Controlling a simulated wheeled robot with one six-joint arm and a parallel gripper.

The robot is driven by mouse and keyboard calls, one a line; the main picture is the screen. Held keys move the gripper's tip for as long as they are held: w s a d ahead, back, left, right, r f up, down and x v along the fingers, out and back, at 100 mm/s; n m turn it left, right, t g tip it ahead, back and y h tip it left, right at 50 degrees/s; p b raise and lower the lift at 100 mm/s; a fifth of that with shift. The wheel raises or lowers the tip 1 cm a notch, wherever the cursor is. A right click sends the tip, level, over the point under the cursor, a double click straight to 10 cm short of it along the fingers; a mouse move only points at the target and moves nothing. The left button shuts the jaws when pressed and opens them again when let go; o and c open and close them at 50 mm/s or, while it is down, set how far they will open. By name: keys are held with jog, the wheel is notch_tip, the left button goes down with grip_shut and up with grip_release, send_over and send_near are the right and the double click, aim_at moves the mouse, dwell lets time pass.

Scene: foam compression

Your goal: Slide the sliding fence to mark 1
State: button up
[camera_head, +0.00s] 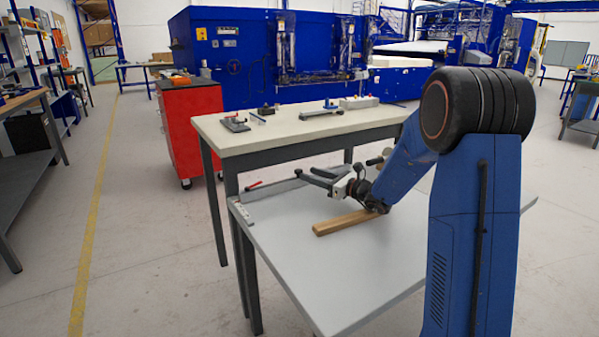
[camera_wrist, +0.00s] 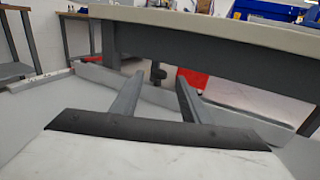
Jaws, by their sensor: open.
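A long grey bar, apparently the sliding fence (camera_head: 278,188), lies along the far side of the low grey table (camera_head: 330,290). A red lever stands near its left end. In the wrist view the fence (camera_wrist: 98,76) runs across behind my fingers. A pale strip (camera_head: 241,213) with small marks lies at the table's left edge and also shows in the wrist view (camera_wrist: 40,82); its numbers are unreadable. My gripper (camera_head: 312,177) is open, low over the table near the fence. In the wrist view a dark upright part (camera_wrist: 158,75) shows between the fingertips; contact cannot be told.
A wooden bar (camera_head: 345,221) lies on the low table in front of my gripper. A higher cream-topped bench (camera_head: 285,138) with several small fixtures stands right behind. A red cabinet (camera_head: 192,125) stands behind left. The low table's front half is clear.

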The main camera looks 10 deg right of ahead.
aim_at(299, 170)
jog(key=x, duration=0.6)
jog(key=shift+w+a, duration=0.15)
jog(key=shift+a, duration=0.05)
jog(key=shift+c, duration=0.6)
